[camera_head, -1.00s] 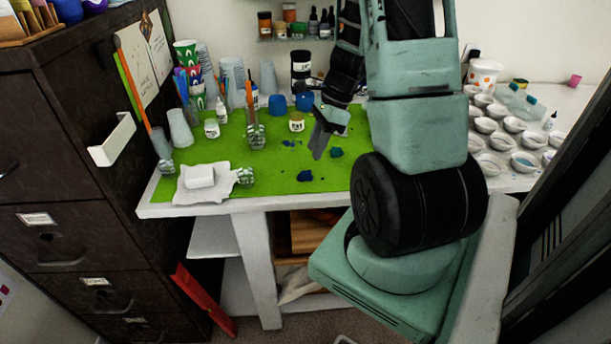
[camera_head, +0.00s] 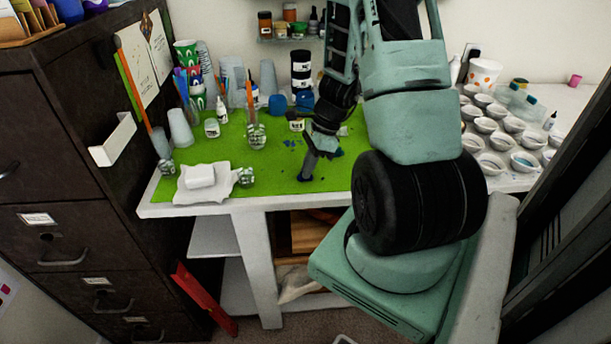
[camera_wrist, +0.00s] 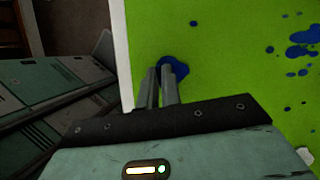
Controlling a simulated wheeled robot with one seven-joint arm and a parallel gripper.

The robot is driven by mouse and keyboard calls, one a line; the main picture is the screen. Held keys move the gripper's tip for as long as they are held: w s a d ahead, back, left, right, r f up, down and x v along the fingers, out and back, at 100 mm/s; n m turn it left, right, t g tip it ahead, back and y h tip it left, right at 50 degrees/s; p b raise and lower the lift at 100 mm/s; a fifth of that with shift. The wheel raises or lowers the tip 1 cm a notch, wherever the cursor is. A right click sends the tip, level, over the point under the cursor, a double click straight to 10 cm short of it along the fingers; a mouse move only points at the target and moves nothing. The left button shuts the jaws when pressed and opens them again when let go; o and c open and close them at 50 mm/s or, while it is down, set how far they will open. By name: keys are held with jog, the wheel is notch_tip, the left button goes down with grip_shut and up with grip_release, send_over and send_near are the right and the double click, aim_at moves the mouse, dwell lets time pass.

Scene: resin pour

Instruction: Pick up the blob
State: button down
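A dark blue blob (camera_head: 302,179) lies on the green mat (camera_head: 275,183) near the table's front edge. My gripper (camera_head: 306,175) points down at it, with its fingertips at the blob. In the wrist view, the two grey fingers (camera_wrist: 160,72) are close together with a narrow dark gap. They cover part of the blob (camera_wrist: 178,66), which shows around and beyond the tips. I cannot tell whether the fingers touch it or have any of it between them.
Other blue spatters (camera_wrist: 305,37) lie on the mat. A white block on a cloth (camera_head: 200,177) and a glass of brushes (camera_head: 256,136) are to the left. Many small white bowls (camera_head: 488,125) stand to the right. Jars and cups line the back.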

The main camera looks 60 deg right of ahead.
dwell(0.4)
notch_tip(320, 180, up, 15)
jog(key=w+d+p, duration=0.1)
jog(key=p, duration=0.5)
jog(key=shift+w+d, duration=0.15)
jog(key=shift+w, duration=0.1)
dwell(0.7)
dwell(0.4)
